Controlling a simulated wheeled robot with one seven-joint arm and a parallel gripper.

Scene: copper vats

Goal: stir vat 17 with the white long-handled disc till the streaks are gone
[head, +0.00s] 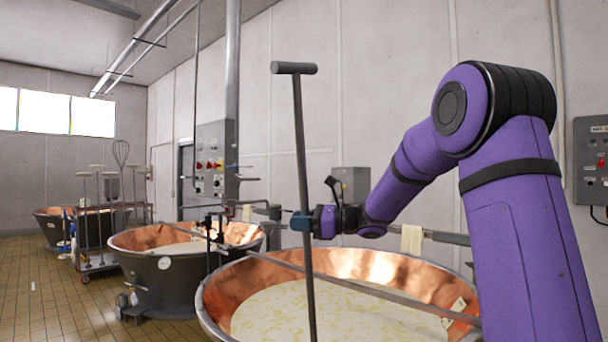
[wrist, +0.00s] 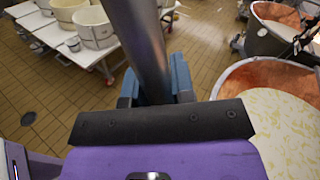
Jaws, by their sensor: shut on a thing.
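My gripper (head: 301,222) is shut on a dark grey pole (head: 302,150) with a T-shaped top. In the wrist view the pole (wrist: 138,40) runs between the blue fingers (wrist: 156,86). The pole stands nearly upright, slightly tilted, in front of the nearest copper vat (head: 228,290). Its lower end is out of frame, so I cannot tell whether it is in the liquid or what its foot looks like. That vat's pale liquid (head: 345,315) shows yellowish streaks. I cannot read a vat number. White long-handled discs (head: 97,167) stand on a cart at the left.
A bar (head: 375,290) crosses the nearest vat. A second vat (head: 158,285) stands behind it, and another (head: 50,225) farther left. The cart (head: 98,262) also holds a whisk (head: 121,153). The wrist view shows white tubs (wrist: 95,25) on a table.

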